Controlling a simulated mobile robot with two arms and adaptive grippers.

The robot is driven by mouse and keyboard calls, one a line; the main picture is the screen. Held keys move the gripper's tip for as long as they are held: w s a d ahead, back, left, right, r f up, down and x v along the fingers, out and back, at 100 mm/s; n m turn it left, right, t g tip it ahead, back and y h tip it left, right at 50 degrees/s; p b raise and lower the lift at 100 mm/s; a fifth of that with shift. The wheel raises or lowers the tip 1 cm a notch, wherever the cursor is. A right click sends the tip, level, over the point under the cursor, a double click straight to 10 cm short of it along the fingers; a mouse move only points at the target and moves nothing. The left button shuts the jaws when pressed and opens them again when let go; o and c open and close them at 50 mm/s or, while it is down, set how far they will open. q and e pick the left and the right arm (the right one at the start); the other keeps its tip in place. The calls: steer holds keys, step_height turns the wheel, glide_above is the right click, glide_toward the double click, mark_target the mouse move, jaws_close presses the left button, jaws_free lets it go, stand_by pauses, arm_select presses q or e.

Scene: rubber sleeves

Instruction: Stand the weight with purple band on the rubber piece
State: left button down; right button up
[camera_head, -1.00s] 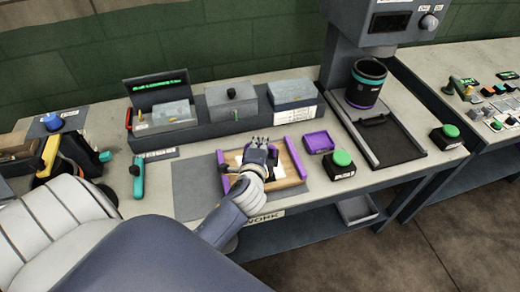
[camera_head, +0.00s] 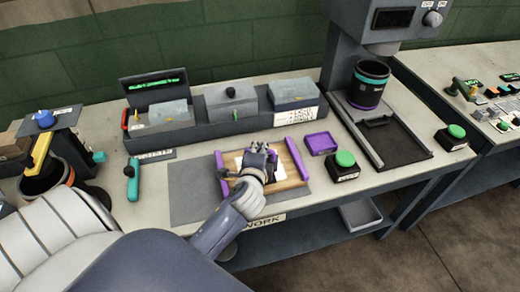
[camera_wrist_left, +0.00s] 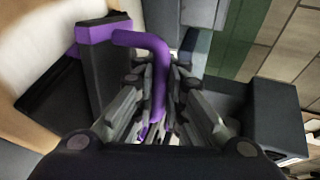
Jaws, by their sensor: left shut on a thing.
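My left gripper (camera_head: 264,150) is over the wooden board (camera_head: 290,177) with purple side rails. In the left wrist view the left gripper (camera_wrist_left: 160,125) is shut on a bent purple handle (camera_wrist_left: 143,41). The handle joins a black block with a purple band, which I take for the weight (camera_wrist_left: 107,75). In the head view the hand mostly hides the weight. Whether the weight touches anything below is unclear. My right gripper is not in view.
A purple tray (camera_head: 321,144) and a green button (camera_head: 345,159) stand right of the board. A press with a black cylinder (camera_head: 368,88) is farther right. Bins (camera_head: 233,103) line the back. A teal-handled tool (camera_head: 133,182) lies left of the grey mat (camera_head: 189,190).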

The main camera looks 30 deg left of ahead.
arm_select(q)
steer(key=c, duration=1.7)
jaws_free()
steer(key=shift+o, duration=0.2)
steer(key=shift+r, duration=0.2)
steer(key=shift+s+d, duration=0.15)
steer(key=shift+s, duration=0.15)
steer(key=b+v, duration=0.1)
steer(key=v, duration=1)
steer(key=shift+s, duration=0.15)
